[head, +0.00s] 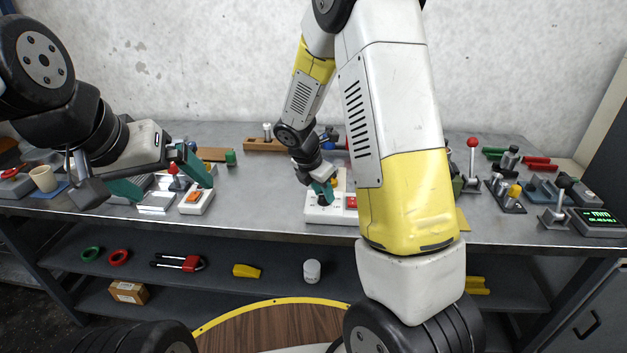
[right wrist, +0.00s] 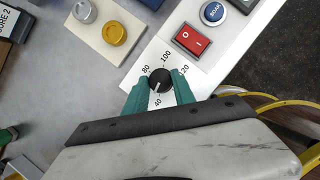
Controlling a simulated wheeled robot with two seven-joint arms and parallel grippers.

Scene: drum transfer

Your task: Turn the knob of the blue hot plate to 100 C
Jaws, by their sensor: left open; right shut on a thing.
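The black round knob (right wrist: 160,80) sits on a white panel (right wrist: 205,70) in the right wrist view. Around it are printed 40, 80, 100 and 120. A pale mark on the knob appears to point towards the 40 side. My right gripper (right wrist: 159,88) is shut on the knob, one green finger on each side. In the head view my right gripper (head: 325,194) reaches down to the white panel (head: 322,213) near the table's front edge. Most of the unit behind it is hidden by my arm. My left gripper (head: 172,186) is open and empty at the left.
A red rocker switch (right wrist: 193,39) and a blue button (right wrist: 213,12) are beside the knob. A yellow knob (right wrist: 115,33) is on a neighbouring block. A white box with an orange switch (head: 195,199) is near my left gripper. Several levers stand at the right.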

